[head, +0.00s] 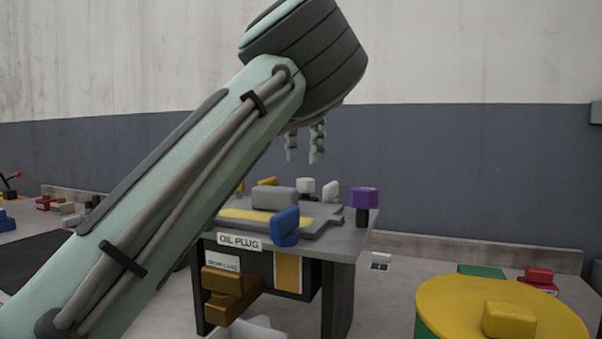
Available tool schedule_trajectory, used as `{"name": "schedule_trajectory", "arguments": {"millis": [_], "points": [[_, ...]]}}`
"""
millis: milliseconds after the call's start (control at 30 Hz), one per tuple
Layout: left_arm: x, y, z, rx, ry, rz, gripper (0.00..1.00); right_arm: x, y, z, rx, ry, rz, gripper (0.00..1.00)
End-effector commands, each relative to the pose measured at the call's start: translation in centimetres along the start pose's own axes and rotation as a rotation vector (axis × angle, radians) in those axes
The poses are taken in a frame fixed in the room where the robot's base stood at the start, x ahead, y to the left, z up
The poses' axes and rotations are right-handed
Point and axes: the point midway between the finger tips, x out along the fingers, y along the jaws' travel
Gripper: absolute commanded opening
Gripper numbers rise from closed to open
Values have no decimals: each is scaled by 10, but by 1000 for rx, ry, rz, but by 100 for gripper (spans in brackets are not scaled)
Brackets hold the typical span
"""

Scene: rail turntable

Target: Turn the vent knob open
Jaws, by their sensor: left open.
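A grey work stand (345,243) with a label reading "OIL PLUG" (239,242) is in the middle of the head view. It carries several coloured knobs and blocks: a purple knob (363,197) on a dark stem at the right corner, a blue one (285,226) at the front edge, a white one (331,191) and a white-topped dark one (305,187) at the back. No label shows which is the vent knob. My left gripper (304,144) hangs above the back of the stand, fingers down, open and empty, apart from everything. My right gripper is out of view.
My left arm crosses the left half and hides part of the stand. A yellow-topped round drum (450,300) with a yellow block (509,320) stands front right. Brown blocks (230,290) jut from the stand's front. Small coloured blocks lie on the floor at both sides.

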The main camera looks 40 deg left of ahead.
Motion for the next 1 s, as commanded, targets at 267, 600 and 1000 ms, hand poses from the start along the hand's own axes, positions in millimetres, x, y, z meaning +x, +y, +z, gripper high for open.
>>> {"name": "schedule_trajectory", "arguments": {"millis": [267, 600, 1000], "points": [[39, 0, 0, 0, 0, -1, 50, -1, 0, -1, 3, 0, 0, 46], [47, 0, 0, 0, 0, 1, 50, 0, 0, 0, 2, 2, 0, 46], [47, 0, 0, -1, 0, 0, 5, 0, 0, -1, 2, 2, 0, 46]]}}
